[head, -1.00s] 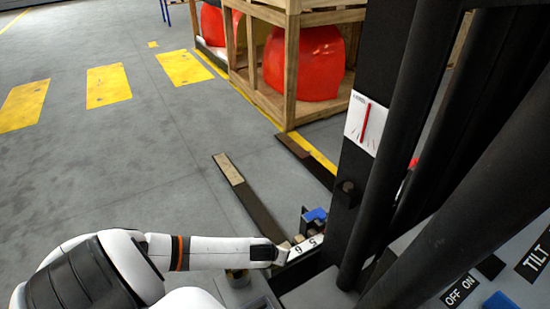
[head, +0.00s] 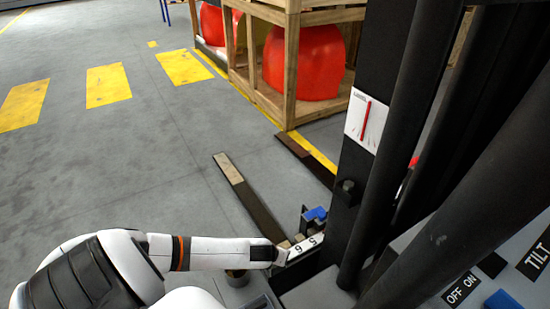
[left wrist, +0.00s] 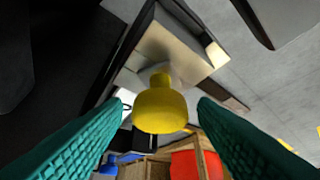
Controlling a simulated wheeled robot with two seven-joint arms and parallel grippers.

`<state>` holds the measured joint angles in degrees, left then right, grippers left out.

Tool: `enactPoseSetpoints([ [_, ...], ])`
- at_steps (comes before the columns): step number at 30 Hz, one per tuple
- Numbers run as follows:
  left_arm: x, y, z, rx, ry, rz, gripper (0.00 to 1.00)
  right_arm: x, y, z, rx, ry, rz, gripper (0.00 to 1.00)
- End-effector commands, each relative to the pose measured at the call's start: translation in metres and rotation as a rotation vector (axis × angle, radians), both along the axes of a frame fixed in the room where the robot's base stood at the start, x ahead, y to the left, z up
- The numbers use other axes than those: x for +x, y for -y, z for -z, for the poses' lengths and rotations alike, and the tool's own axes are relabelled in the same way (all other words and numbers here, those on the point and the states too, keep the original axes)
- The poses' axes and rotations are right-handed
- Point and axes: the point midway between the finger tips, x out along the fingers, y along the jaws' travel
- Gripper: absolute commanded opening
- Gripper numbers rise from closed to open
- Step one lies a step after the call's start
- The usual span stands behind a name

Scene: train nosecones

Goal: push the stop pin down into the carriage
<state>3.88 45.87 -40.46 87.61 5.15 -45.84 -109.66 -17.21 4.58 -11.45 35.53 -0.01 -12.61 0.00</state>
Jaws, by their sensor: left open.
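The stop pin (left wrist: 160,108), a yellow knob on a narrower neck, shows in the left wrist view against a pale, blocky part that looks like the carriage (left wrist: 172,48). My left gripper (left wrist: 161,102) is open, with one teal finger on each side of the knob. Gaps show between the knob and both fingertips, so it is not clamped. In the head view my left arm reaches from the left to the foot of the dark mast. The pin and the fingers cannot be made out there. My right gripper is out of view.
The dark mast (head: 372,85) with a white gauge plate (head: 366,121) rises close on the right. A blue part (head: 315,214) sits near its foot. Two forks (head: 245,195) lie low over the floor. A wooden crate (head: 291,70) with red contents stands beyond. Open floor lies left.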

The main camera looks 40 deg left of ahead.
Motion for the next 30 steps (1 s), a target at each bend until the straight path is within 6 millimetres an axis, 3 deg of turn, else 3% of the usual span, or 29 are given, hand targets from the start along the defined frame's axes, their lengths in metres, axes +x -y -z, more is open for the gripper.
enactPoseSetpoints([
  [8, -0.009, 0.002, -0.014, 0.002, -0.002, 0.002, 0.53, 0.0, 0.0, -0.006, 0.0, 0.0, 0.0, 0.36],
  [21, -0.054, 0.02, -0.086, 0.002, -0.001, 0.002, 0.53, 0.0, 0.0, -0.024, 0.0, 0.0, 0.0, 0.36],
  [30, -0.063, 0.024, -0.1, 0.0, 0.0, 0.0, 0.53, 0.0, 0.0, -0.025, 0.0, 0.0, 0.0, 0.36],
])
